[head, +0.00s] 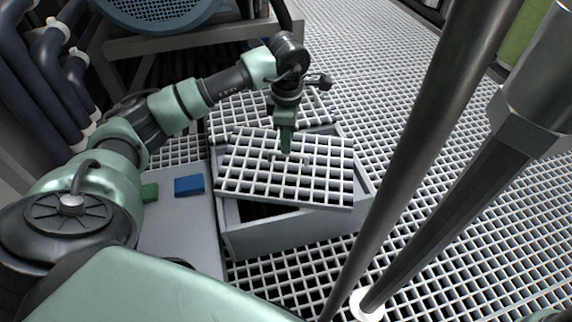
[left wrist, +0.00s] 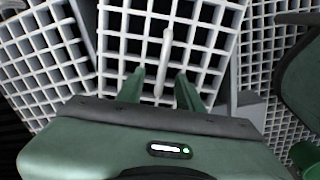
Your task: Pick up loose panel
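The loose panel (head: 310,178) is a white square grid lying tilted across a grey open-topped box (head: 275,233), with a dark gap showing under its near left edge. A thin pale handle bar (head: 297,158) stands out on its upper face. My left gripper (head: 286,150) points down over the middle of the panel, at the bar. In the left wrist view its fingers (left wrist: 159,92) are spread apart, with the near end of the bar (left wrist: 165,58) between them or just beyond. Contact with the bar cannot be told. My right gripper is not in view.
Another grid section (head: 240,115) lies behind the panel. Dark poles (head: 420,140) cross the right side. Open grating floor (head: 455,230) spreads right.

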